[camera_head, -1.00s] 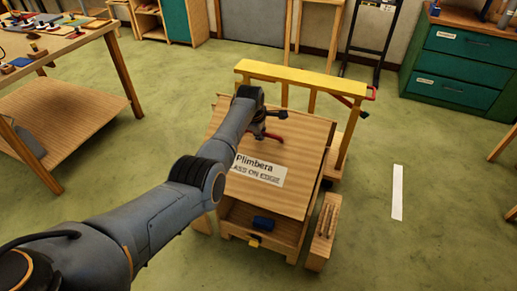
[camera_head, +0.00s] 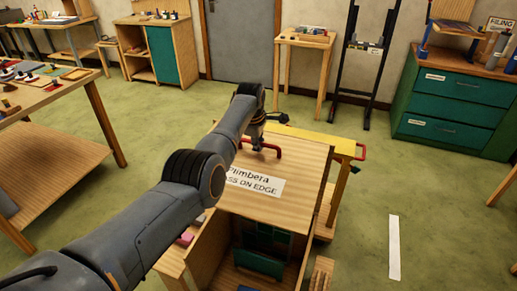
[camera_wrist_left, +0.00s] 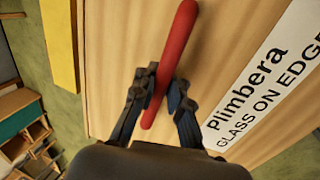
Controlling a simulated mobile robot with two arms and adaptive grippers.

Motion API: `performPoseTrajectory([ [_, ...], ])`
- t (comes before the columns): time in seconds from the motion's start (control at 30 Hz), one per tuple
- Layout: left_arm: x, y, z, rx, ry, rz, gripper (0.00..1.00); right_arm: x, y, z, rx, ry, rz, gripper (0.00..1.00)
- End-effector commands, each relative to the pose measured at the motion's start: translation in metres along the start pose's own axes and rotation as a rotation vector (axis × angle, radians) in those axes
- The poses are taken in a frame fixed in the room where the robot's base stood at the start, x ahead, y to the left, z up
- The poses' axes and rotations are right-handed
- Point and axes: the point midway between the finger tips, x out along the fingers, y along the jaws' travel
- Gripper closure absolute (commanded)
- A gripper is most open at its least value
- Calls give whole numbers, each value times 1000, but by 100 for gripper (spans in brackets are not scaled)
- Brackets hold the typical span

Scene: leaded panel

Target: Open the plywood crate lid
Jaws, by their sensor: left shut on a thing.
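The plywood crate lid (camera_head: 300,180), labelled "Plimbera … GLASS ON EDGE", is raised and tilted above the crate (camera_head: 208,250). Its front edge stands clear of the crate, whose inside shows beneath, with teal pieces (camera_head: 262,258) in it. My left gripper (camera_head: 262,146) is at the red handle (camera_head: 277,153) on the lid's upper face. In the left wrist view the fingers (camera_wrist_left: 160,92) are closed around the red bar (camera_wrist_left: 172,48), with the label (camera_wrist_left: 262,85) beside it. My right gripper is not in view.
A yellow bar (camera_head: 345,146) with a red grip stands behind the lid at right. A slotted wooden block (camera_head: 321,275) is beside the crate. A workbench (camera_head: 60,95) is at left, green drawers (camera_head: 455,105) at far right. Floor with a white strip (camera_head: 394,247) is clear at right.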

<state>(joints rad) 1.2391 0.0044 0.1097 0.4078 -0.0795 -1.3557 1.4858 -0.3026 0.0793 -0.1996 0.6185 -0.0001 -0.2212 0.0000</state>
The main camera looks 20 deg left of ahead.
Motion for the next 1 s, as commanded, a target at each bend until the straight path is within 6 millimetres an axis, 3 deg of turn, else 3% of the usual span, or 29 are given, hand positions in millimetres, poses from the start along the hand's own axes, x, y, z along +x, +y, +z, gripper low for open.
performPoseTrajectory([
  [0.33, -8, 7, -2, 0, 4, 18, 100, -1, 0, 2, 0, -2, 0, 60],
  [0.37, -8, 7, -2, 0, 4, 18, 85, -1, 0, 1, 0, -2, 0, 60],
  [0.4, -8, 7, -2, 0, 4, 18, 77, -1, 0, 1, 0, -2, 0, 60],
  [0.47, -7, 6, -2, 0, 4, 16, 64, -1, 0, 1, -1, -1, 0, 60],
  [0.5, -6, 6, -2, 0, 3, 14, 63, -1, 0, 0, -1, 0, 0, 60],
  [0.8, -4, 3, 0, 0, 1, 7, 63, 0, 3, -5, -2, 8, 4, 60],
  [1.0, -14, 3, 0, 0, 1, 9, 63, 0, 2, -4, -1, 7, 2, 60],
])
